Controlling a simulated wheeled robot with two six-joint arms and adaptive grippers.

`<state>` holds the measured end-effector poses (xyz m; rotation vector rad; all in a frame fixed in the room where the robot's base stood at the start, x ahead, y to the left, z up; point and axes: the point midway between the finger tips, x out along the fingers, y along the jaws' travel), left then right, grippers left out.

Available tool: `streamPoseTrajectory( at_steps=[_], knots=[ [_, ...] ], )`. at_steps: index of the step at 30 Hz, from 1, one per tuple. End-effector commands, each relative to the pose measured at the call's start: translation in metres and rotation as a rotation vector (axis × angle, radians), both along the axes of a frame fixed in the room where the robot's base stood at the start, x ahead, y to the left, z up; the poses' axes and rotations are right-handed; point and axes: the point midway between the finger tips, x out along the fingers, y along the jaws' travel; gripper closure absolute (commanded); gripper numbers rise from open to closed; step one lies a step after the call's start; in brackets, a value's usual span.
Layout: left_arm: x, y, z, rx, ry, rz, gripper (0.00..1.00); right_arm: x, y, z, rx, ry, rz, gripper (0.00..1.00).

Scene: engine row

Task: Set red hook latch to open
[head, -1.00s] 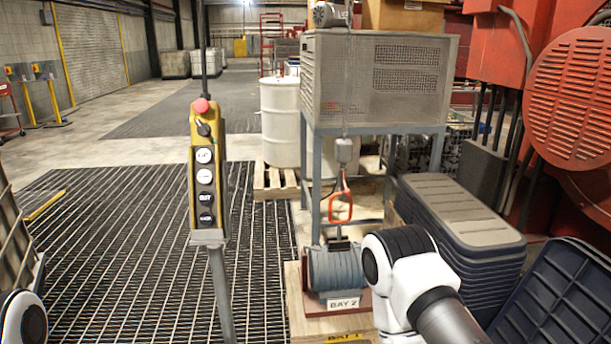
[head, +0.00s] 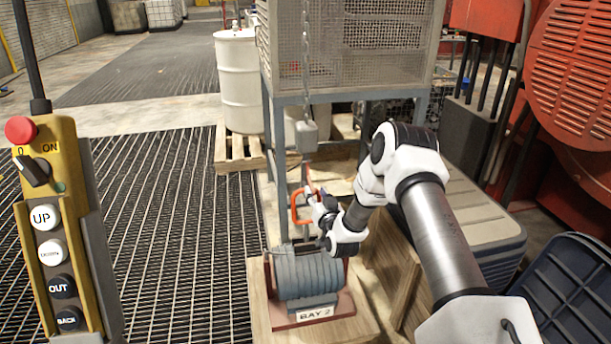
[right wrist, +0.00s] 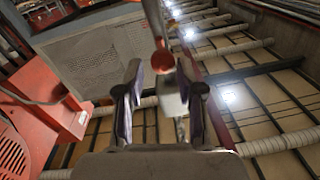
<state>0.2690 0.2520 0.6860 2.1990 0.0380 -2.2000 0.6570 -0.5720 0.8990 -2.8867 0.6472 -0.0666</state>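The red hook (head: 296,208) hangs under a grey block (head: 306,137) on a chain, above a grey ribbed motor on a plinth marked BAY 2. My right gripper (head: 318,207) is at the hook's right side and covers part of it. In the right wrist view the gripper's two fingers (right wrist: 162,85) stand apart, with a red part of the hook (right wrist: 163,61) showing between them and the grey block (right wrist: 172,98) behind. I cannot tell whether a finger touches it. The latch itself is too small to make out. My left gripper is not in view.
The yellow pendant (head: 58,215) with UP, DOWN, OUT and BACK buttons stands close at left. The ribbed motor (head: 308,275) is just below the hook. A metal frame with a mesh cage (head: 385,55) stands behind.

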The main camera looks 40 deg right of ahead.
Motion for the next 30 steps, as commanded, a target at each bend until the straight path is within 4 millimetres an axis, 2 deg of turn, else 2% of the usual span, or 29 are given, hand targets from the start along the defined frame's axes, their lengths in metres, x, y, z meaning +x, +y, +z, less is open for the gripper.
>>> streamPoseTrajectory(
  at_steps=[5,12,15,23,24,27,30],
  knots=[
    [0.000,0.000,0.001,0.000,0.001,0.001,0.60,0.014,-0.006,0.000,-0.004,0.001,0.002,0.63],
    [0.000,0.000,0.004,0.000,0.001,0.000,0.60,0.056,-0.025,-0.001,-0.003,0.003,0.003,0.63],
    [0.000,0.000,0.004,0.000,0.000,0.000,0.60,0.066,-0.029,-0.001,0.000,0.004,0.003,0.63],
    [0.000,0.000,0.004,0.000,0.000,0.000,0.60,0.071,-0.031,-0.002,0.002,0.005,0.003,0.63],
    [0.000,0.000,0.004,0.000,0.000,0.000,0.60,0.071,-0.031,-0.002,0.002,0.005,0.003,0.66],
    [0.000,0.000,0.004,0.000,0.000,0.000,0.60,0.071,-0.031,-0.002,0.002,0.005,0.003,1.00],
    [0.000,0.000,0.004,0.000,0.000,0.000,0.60,0.071,-0.031,-0.002,0.002,0.005,0.003,1.00]
  ],
)
